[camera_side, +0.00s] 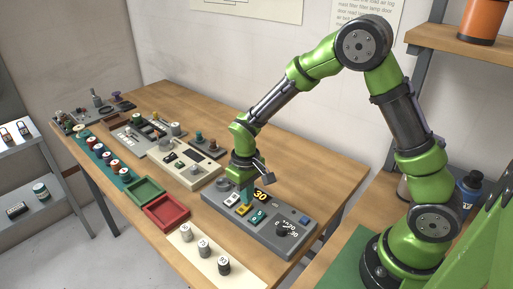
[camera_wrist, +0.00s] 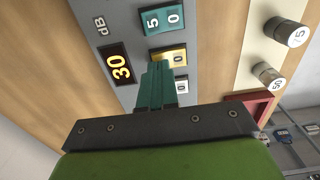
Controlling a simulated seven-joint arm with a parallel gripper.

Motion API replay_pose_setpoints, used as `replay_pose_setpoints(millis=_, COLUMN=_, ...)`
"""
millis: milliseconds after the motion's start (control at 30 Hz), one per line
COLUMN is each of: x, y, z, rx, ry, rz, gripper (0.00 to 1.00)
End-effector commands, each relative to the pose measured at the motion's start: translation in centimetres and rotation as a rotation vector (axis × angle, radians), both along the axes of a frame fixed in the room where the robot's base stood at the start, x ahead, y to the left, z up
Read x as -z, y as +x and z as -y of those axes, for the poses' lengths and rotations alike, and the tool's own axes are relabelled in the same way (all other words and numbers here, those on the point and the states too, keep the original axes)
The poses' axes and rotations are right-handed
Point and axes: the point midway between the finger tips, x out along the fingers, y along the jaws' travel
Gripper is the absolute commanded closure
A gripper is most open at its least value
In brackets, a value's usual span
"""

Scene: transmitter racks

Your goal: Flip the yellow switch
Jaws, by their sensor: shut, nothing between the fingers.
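The yellow switch (camera_wrist: 170,56), a rocker marked 0, is set in a grey panel (camera_wrist: 128,22) between a teal switch (camera_wrist: 163,19) and a white switch (camera_wrist: 182,84). In the side view the yellow switch (camera_side: 243,210) sits in the middle of the row of three. My gripper (camera_wrist: 157,68) has teal fingers that are shut and empty. It points down at the panel, its tips right at the edge of the yellow switch and covering part of it. I cannot tell whether they touch it. In the side view my gripper (camera_side: 247,198) is just above the switch row.
A yellow "30" display (camera_side: 261,194) lies beside the switches, and a black knob (camera_side: 283,231) is at the panel's right end. A red tray (camera_side: 166,212) and a green tray (camera_side: 144,191) are to the left. More devices crowd the far left of the table.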

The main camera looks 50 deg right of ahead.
Motion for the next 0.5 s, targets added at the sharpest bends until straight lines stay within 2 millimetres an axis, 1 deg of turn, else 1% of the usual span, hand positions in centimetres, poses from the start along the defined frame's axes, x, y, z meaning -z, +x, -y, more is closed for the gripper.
replay_pose_setpoints(millis=500, x=0.84, y=-0.02, z=0.00, rx=0.000, ry=0.000, rz=-0.001, gripper=1.00)
